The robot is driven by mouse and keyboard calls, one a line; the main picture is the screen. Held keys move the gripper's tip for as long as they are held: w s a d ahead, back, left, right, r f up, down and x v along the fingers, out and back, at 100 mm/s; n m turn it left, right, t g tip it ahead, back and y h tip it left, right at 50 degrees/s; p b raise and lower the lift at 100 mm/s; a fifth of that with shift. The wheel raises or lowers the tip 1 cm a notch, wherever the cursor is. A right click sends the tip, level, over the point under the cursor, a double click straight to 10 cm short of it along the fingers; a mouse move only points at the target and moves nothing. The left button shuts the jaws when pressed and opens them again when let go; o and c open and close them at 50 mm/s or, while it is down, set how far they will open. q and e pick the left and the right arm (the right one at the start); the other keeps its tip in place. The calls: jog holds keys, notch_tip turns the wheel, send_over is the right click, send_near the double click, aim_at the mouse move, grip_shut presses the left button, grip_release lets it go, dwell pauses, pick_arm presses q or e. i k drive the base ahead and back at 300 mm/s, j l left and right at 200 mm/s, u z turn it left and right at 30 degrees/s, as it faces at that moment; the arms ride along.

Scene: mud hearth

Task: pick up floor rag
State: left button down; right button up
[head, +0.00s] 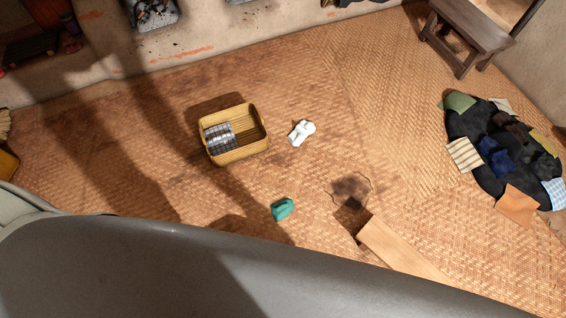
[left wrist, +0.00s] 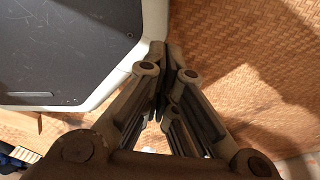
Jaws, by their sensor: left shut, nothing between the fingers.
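A small white crumpled thing (head: 302,132), cloth-like, lies on the woven mat floor in the head view, just right of a yellow basket. A small teal thing (head: 283,209) lies on the mat lower down, left of a wooden plank. I cannot tell for sure which of these is the floor rag. My left gripper (left wrist: 172,50) shows in the left wrist view, shut and empty, with woven mat behind it. Neither small thing is visible there. My right gripper is in no view.
The yellow basket (head: 252,151) holds a ribbed grey roll (head: 220,138). A wooden plank (head: 400,250) lies beside a dark scorched patch. A heap of dark and coloured cloths (head: 492,150) lies at right, below a wooden bench (head: 468,38). Left of the basket the mat is mostly clear.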

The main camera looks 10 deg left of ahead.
aim_at(281, 210)
jog(key=k+u, duration=0.15)
jog(key=k, duration=0.3)
jog(key=k+j+u, duration=0.15)
jog(key=k, duration=0.3)
